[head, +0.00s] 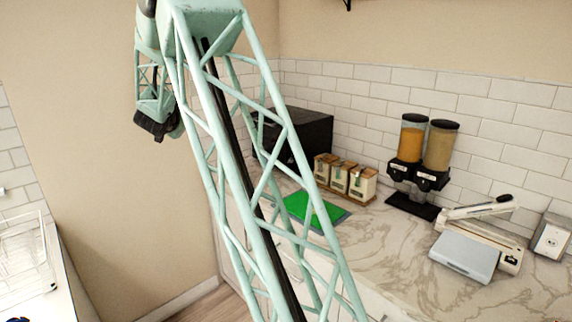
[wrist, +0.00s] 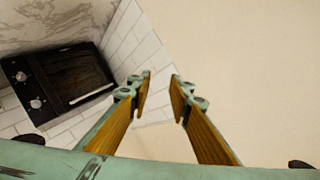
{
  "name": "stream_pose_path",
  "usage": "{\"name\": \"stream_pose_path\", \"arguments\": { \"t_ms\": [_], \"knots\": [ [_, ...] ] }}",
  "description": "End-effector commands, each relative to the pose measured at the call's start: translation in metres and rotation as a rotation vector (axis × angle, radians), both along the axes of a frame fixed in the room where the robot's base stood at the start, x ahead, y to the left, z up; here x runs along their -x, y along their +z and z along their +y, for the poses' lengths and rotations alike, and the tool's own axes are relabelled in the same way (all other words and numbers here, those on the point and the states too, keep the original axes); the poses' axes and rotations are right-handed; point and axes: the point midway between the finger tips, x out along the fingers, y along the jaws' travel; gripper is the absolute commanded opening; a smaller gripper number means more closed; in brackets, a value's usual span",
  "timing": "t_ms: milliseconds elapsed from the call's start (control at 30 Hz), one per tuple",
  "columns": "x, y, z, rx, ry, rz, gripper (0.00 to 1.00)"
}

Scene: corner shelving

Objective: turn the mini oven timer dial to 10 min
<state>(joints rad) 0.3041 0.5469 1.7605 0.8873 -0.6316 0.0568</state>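The mini oven (head: 303,138) is a black box at the back corner of the marble counter, partly hidden behind my arm in the head view. In the wrist view the oven (wrist: 62,80) shows at the left, tilted, with its dark door, a light handle and two light dials. One dial (wrist: 21,76) is nearer the corner and the other dial (wrist: 36,103) is beside it. I cannot tell which is the timer, and their markings are too small to read. My gripper (wrist: 160,78) is open and empty, apart from the oven, with the wall behind its fingers.
A green mat (head: 312,212) lies before the oven. Several cartons (head: 346,178) stand in a wooden tray beside it. A twin dispenser (head: 423,160) and a grey scale-like device (head: 466,254) stand further right. A white wire rack (head: 24,258) is at the left.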

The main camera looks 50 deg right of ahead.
Motion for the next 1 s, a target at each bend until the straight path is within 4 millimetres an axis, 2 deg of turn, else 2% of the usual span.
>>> {"name": "stream_pose_path", "arguments": {
  "t_ms": [100,267,533,767,1000],
  "knots": [
    [0.0,-0.019,-0.031,0.009,-0.068,-0.016,0.19],
    [0.003,-0.043,-0.069,0.026,-0.162,-0.04,0.19],
    [0.02,-0.088,-0.13,0.061,-0.32,-0.069,0.19],
    [0.044,-0.129,-0.176,0.096,-0.458,-0.085,0.19],
    [0.076,-0.175,-0.217,0.139,-0.6,-0.093,0.19]
  ]
}}
